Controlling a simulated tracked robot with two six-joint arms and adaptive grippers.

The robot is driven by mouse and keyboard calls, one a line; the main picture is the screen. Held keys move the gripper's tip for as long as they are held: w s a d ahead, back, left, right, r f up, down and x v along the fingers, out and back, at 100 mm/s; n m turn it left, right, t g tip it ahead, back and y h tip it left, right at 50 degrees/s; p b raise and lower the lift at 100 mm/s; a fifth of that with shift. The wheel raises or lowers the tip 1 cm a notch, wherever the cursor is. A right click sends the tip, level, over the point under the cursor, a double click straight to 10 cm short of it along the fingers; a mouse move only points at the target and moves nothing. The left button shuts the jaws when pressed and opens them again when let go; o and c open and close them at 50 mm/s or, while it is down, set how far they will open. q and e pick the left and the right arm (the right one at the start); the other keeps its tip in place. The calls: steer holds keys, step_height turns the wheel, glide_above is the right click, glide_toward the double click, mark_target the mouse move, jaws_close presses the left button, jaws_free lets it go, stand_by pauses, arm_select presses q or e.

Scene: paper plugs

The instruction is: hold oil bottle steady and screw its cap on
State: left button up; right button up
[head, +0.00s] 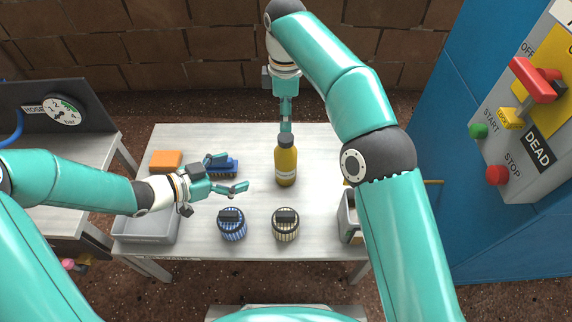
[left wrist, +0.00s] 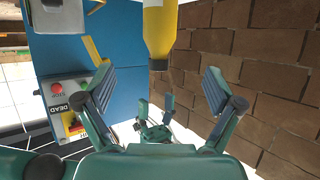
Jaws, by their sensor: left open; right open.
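The oil bottle (head: 286,165), yellow with a pale label, stands upright at the middle of the table. Its dark cap (head: 284,140) sits at the top; how tightly it sits I cannot tell. In the left wrist view the bottle (left wrist: 159,30) appears upside down, with the dark cap (left wrist: 158,65) at its end. My left gripper (head: 232,172) is open and empty to the left of the bottle, its fingers pointing towards it. My right gripper (head: 286,122) is open beyond the cap in the head view; in the left wrist view it (left wrist: 155,113) is apart from the cap.
Two ribbed jars, blue (head: 232,230) and cream (head: 285,230), stand in front. A blue brush (head: 224,169) and an orange block (head: 166,160) lie at the left. Grey bins (head: 148,232) stand at both sides. A control panel (head: 520,130) is at the right.

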mark_target(285, 158)
arm_select(q)
steer(key=x, duration=1.6)
steer(key=shift+w+d+f, duration=0.2)
steer(key=shift+d+f, duration=0.05)
jaws_close()
arm_select(e)
steer(key=n, duration=0.9)
steer(key=shift+n, duration=0.3)
steer(key=n, duration=0.4)
steer(key=shift+f, duration=0.1)
steer(key=shift+f, duration=3.95)
